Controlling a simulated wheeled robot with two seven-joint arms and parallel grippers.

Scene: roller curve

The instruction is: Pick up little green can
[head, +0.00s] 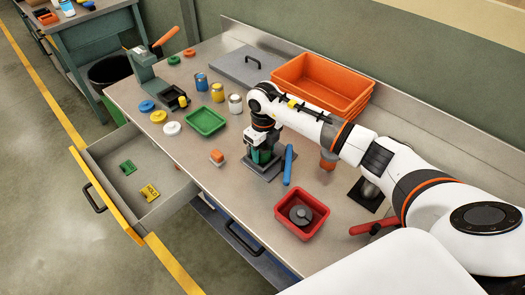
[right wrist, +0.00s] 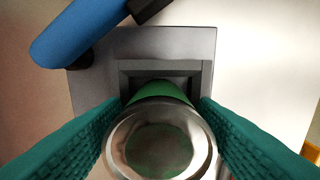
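The little green can (right wrist: 160,148) stands upright in a square grey holder (right wrist: 165,67), its silver-rimmed top facing the right wrist camera. The teal fingers of my right gripper (right wrist: 160,110) are on both sides of the can, very close to its wall. I cannot tell whether they press on it. In the head view my right gripper (head: 262,156) points down over the grey holder and largely hides the can. My left gripper is not in view.
A blue-handled tool (head: 289,165) lies right beside the holder. A red bin (head: 301,222) with a grey part, an orange bin (head: 310,90) and a green tray (head: 205,133) stand on the bench. The drawer (head: 150,207) is open.

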